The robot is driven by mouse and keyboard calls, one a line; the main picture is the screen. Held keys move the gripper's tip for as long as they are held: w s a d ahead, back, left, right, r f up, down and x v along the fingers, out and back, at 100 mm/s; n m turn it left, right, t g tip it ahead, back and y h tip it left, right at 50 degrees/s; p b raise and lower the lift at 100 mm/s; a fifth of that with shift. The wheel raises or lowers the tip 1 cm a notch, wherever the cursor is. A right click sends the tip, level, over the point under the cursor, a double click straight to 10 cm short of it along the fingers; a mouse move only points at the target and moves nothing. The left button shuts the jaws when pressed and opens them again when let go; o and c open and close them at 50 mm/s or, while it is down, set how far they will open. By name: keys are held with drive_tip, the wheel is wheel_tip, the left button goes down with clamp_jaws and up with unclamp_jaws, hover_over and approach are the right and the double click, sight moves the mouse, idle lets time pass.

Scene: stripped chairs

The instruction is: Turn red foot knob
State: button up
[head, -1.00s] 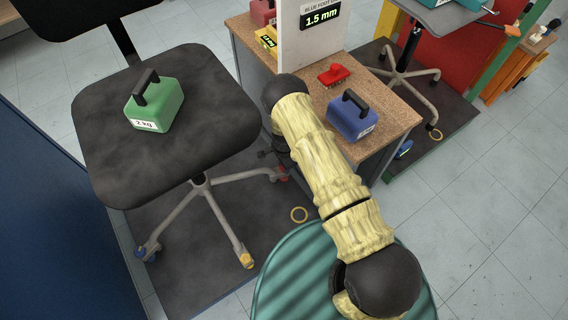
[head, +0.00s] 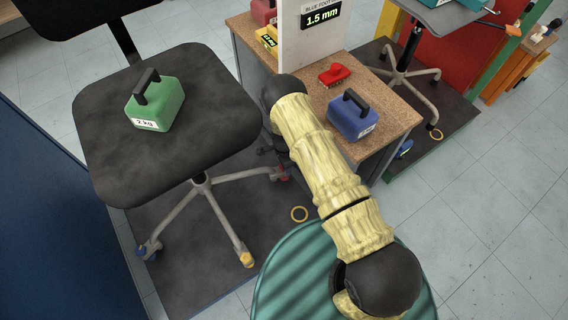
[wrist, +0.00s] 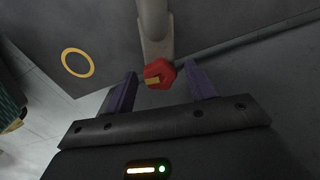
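The red foot knob (wrist: 159,74) sits at the end of a grey chair leg (wrist: 154,25) in the wrist view, with a small yellow-orange mark on its face. My gripper (wrist: 160,70) is open, its two purple fingers on either side of the knob. Small gaps seem to show on both sides; I cannot tell whether either finger touches. In the head view the red foot (head: 283,174) is at the right end of the chair base, beside my forearm. My gripper is mostly hidden behind my arm there.
The dark chair seat (head: 205,95) carries a green 2 kg weight (head: 165,108). A yellow ring (head: 299,214) lies on the floor mat.

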drive_tip(key=shift+r, duration=0.1)
wheel_tip(320, 180, up, 17)
drive_tip(key=p, duration=0.6)
drive_tip(key=shift+r, duration=0.1)
idle(0.3)
